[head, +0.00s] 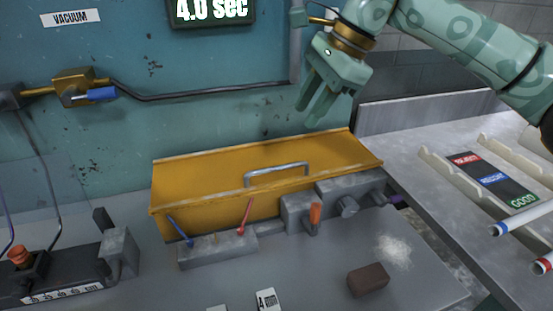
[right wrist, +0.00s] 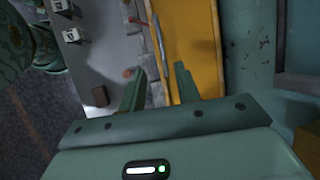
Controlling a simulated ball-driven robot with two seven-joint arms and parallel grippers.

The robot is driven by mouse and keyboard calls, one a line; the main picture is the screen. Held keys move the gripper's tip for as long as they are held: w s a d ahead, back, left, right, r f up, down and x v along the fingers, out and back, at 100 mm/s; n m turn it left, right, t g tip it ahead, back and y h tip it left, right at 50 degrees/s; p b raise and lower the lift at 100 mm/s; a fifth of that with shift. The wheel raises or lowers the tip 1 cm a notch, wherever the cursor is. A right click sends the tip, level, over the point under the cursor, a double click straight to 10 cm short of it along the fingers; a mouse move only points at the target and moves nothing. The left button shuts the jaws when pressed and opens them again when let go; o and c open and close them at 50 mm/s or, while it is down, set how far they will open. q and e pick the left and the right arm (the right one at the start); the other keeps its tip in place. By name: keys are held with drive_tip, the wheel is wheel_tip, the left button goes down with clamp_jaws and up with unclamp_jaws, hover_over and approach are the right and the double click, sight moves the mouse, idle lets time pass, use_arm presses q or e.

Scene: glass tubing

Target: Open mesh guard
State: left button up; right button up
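The guard appears as a long yellow cover (head: 210,180) against the teal wall in the head view. It is down, and its surface looks solid; I cannot make out mesh. A grey metal bar handle (head: 275,172) is fixed across its front middle. My right gripper (head: 306,115) is open and empty, above and behind the cover's right part, apart from the handle. In the right wrist view, the open fingers (right wrist: 158,72) point toward the yellow cover (right wrist: 188,40), with the handle (right wrist: 161,48) between and beyond them. My left gripper is not in view.
Small blue and red levers (head: 245,215) and an orange-knobbed block (head: 314,214) stand before the cover. A brown block (head: 368,279) and white powder (head: 395,250) lie on the bench. A sorting rack (head: 490,178) is at right, a blue-handled wall valve (head: 95,95) at left.

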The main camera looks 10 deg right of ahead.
sight(273, 168)
drive_tip(key=b+x, duration=0.3)
drive_tip(key=x, duration=0.9)
drive_tip(key=shift+f, duration=0.1)
drive_tip(key=shift+w+a+f+b, duration=0.1)
drive_tip(key=shift+a+f+b, duration=0.2)
drive_tip(key=shift+f+b, duration=0.15)
clamp_jaws()
